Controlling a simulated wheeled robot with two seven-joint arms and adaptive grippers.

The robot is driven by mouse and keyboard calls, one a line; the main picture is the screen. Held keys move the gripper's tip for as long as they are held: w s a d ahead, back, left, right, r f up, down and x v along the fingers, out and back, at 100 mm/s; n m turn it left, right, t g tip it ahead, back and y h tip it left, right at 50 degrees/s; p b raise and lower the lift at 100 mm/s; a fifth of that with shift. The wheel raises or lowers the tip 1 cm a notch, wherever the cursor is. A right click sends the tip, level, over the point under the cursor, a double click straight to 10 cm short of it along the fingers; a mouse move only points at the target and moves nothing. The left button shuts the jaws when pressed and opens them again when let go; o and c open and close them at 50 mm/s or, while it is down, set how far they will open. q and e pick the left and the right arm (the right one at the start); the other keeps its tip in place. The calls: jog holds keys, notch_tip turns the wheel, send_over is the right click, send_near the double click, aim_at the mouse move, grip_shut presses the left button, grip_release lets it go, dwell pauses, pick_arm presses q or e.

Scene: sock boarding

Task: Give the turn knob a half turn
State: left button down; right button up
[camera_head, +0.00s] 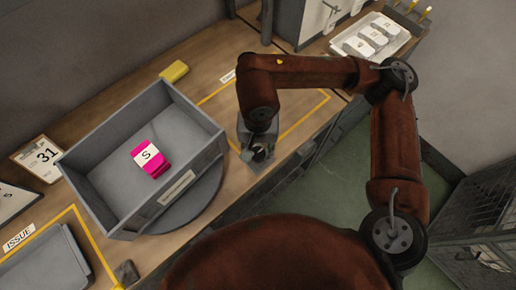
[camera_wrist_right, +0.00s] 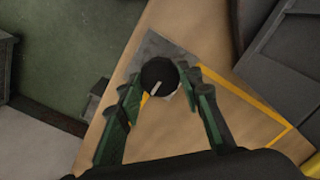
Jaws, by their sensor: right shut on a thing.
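The turn knob (camera_wrist_right: 159,78) is round and black with a pale pointer line on top. It sits on a grey metal plate (camera_wrist_right: 150,48) at the bench edge. My right gripper (camera_wrist_right: 163,92) has its green fingers on both sides of the knob and is shut on it. In the head view my right gripper (camera_head: 258,152) points down at the plate, and it and the arm hide most of the knob. My left gripper is not in view.
A grey open bin (camera_head: 90,190) holding a pink labelled pack (camera_head: 151,158) stands left of the knob on a round turntable (camera_head: 190,205). A yellow block (camera_head: 173,72) lies behind it. A white tray (camera_head: 402,36) with several labelled pieces is at the back right.

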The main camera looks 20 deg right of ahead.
aim_at(258, 152)
jog(key=o, duration=1.2)
jog(key=shift+c, duration=0.2)
notch_tip(258, 152, up, 12)
